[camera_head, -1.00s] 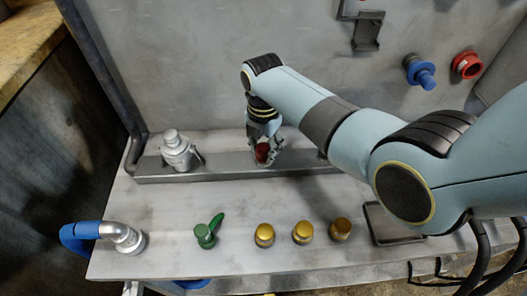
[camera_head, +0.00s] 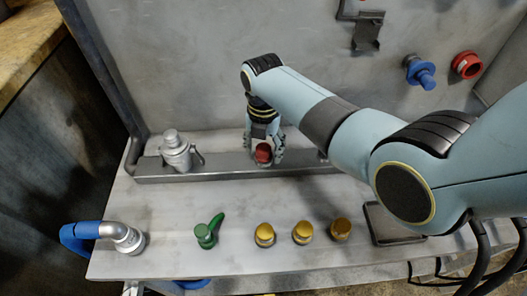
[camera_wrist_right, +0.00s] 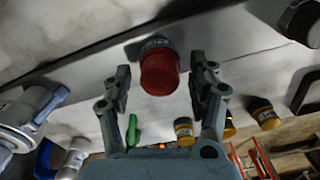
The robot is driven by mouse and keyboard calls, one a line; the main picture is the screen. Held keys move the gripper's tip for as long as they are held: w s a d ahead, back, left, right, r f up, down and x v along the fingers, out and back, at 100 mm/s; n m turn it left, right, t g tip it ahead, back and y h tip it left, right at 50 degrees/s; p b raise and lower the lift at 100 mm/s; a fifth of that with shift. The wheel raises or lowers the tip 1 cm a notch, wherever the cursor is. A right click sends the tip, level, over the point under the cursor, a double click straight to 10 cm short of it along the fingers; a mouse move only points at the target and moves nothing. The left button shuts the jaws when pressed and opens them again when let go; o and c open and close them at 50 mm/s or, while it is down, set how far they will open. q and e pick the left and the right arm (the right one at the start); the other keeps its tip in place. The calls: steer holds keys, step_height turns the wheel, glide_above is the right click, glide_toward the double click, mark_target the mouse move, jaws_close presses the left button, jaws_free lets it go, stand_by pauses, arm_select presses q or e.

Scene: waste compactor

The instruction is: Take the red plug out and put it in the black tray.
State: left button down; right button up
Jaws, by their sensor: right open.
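The red plug (camera_head: 263,153) sits on the grey rail along the back of the bench. In the right wrist view, its red cap (camera_wrist_right: 160,73) has a grey collar behind it. My right gripper (camera_head: 264,158) is open, with one finger on each side of the plug. In the right wrist view, gaps show between the plug and both fingers (camera_wrist_right: 158,85). The black tray (camera_head: 376,222) lies on the bench at the right, partly hidden by my right arm. No object shows in its visible part. My left gripper is not in view.
A silver fitting (camera_head: 176,151) stands on the rail at the left. A green valve (camera_head: 205,236) and several brass caps (camera_head: 264,235) stand along the bench front. A blue-sleeved pipe (camera_head: 90,230) is at the left edge. Blue (camera_head: 421,73) and red (camera_head: 467,64) wall fittings are upper right.

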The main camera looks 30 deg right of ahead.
steer(key=m, duration=0.4)
steer(key=shift+m, duration=0.4)
steer(key=m, duration=1.5)
steer(key=shift+m, duration=0.4)
jaws_close()
steer(key=n, duration=0.5)
steer(key=n, duration=0.5)
